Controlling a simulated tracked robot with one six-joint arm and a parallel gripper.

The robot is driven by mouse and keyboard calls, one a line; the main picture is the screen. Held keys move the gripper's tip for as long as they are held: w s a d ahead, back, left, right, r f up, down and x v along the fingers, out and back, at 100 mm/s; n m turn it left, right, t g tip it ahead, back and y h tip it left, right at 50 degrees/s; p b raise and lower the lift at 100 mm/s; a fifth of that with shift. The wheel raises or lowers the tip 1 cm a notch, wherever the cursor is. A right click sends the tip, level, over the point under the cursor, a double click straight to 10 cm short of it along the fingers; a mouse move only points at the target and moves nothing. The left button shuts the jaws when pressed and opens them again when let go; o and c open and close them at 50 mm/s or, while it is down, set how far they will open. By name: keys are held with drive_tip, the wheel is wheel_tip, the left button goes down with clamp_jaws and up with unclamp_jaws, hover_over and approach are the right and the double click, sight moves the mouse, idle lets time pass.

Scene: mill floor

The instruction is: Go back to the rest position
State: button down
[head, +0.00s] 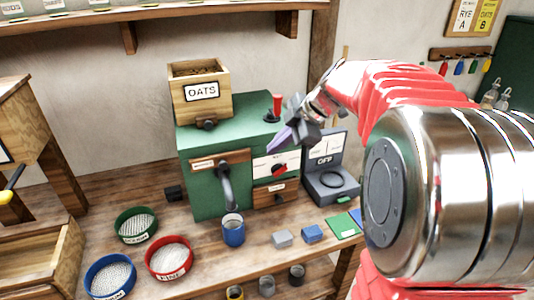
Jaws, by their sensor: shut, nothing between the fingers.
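My red and silver arm reaches in from the right side of the head view. My gripper (288,133) is shut and empty, in front of the upper right part of the green mill (200,153). It hangs close to the red-topped lever (277,105) and above the dial panel (262,165). I cannot tell whether it touches the mill. A wooden hopper marked OATS (200,108) sits on top of the mill. No rest position is marked in the view.
A grey scale (331,184) reading OFF stands right of the mill. A blue cup (233,232), grey block (282,239) and blue block (312,233) are on the bench in front. Green (136,226), red (169,258) and blue (110,277) sieves lie at left. A shelf (160,12) runs above.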

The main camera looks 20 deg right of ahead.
drive_tip(key=shift+s+d+r, duration=0.2)
drive_tip(key=shift+s+r, duration=0.1)
drive_tip(key=shift+r, duration=0.15)
drive_tip(key=s+a+f+m+g+h, duration=0.25)
drive_tip(key=s+f+m, duration=0.45)
drive_tip(key=s+m, duration=0.5)
drive_tip(key=s+a+m+t+h, duration=0.2)
drive_tip(key=s+a+m, duration=0.2)
drive_tip(key=s+a, duration=0.6)
drive_tip(key=shift+s+a+r, duration=0.25)
drive_tip(key=shift+s+r, duration=0.15)
drive_tip(key=shift+s, duration=0.8)
